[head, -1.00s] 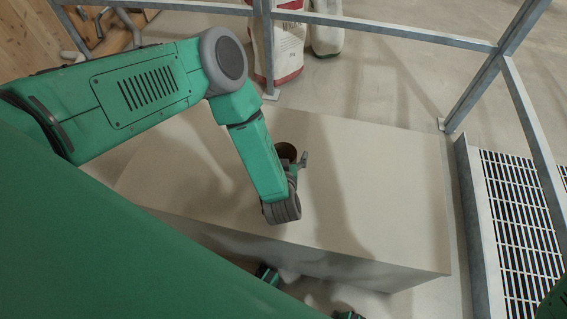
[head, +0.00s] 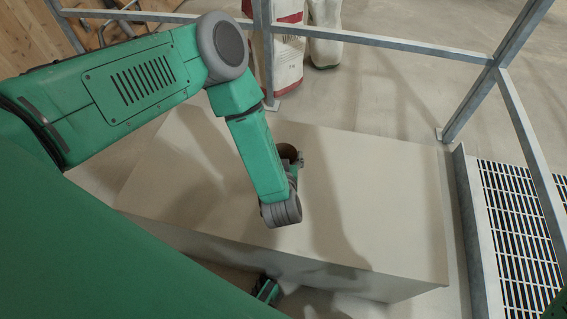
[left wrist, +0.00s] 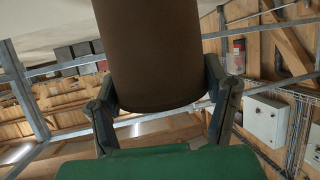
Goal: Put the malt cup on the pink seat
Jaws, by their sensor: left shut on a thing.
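The malt cup, a dark brown round cup (head: 288,151), is partly hidden behind my left arm in the head view. My left gripper (head: 296,164) is at the cup, over the pale block's top. In the left wrist view the brown cup (left wrist: 152,45) fills the middle, with one finger of my left gripper (left wrist: 160,98) on each side; the gripper is shut on it. I cannot tell whether the cup touches the block. No pink seat shows in either view.
The large pale block (head: 380,215) has a wide bare top to the right of the cup. A grey metal railing (head: 385,40) runs behind it, with white and red sacks (head: 288,55) beyond. A floor grating (head: 515,230) lies at the right.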

